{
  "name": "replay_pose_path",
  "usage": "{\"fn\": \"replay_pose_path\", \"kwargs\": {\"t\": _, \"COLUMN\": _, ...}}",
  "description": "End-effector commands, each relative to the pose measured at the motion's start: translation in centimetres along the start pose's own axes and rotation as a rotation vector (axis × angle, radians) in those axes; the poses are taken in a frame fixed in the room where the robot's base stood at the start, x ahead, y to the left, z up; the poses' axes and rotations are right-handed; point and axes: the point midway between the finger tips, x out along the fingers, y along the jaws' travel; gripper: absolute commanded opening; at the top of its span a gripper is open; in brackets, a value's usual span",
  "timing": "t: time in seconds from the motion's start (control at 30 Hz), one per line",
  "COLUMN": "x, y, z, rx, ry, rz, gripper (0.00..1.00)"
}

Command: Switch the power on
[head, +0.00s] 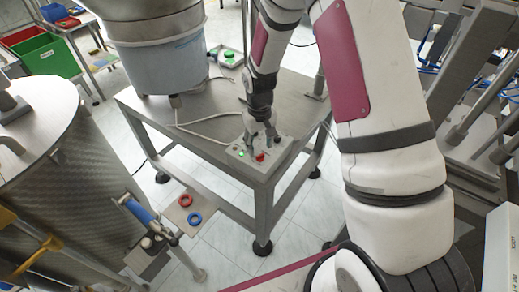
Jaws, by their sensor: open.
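A small pale control box (234,161) sits on the front corner of the grey metal table (212,108). A lit green spot (241,153) and a red knob or button (260,157) show on its top. My gripper (261,143) points down right over this box with its fingers spread open. Its fingertips are close to the box top, and I cannot tell whether they touch it. The gripper hides the back part of the box, and any power switch is too small or covered to make out.
A large blue-grey drum (165,65) stands on the table at the back left. A second box with a green button (229,58) lies behind. A cable (200,136) crosses the tabletop. A big metal cylinder (65,180) and a plate with red and blue rings (187,212) stand left.

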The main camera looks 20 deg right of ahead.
Motion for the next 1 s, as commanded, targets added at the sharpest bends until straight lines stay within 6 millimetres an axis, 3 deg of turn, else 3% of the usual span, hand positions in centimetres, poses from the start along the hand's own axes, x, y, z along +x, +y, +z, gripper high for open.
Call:
{"fn": "replay_pose_path", "kwargs": {"t": 0.2, "x": -4.7, "y": 0.0, "z": -0.1, "rx": 0.002, "ry": 0.005, "rz": 0.001, "gripper": 0.45}}
{"fn": "replay_pose_path", "kwargs": {"t": 0.4, "x": -7.6, "y": 0.1, "z": -0.1, "rx": 0.001, "ry": 0.003, "rz": 0.001, "gripper": 0.45}}
{"fn": "replay_pose_path", "kwargs": {"t": 0.6, "x": -8.7, "y": 0.0, "z": 0.0, "rx": 0.000, "ry": 0.001, "rz": 0.000, "gripper": 0.45}}
{"fn": "replay_pose_path", "kwargs": {"t": 1.0, "x": -8.7, "y": 0.0, "z": 0.0, "rx": 0.000, "ry": 0.000, "rz": 0.000, "gripper": 0.45}}
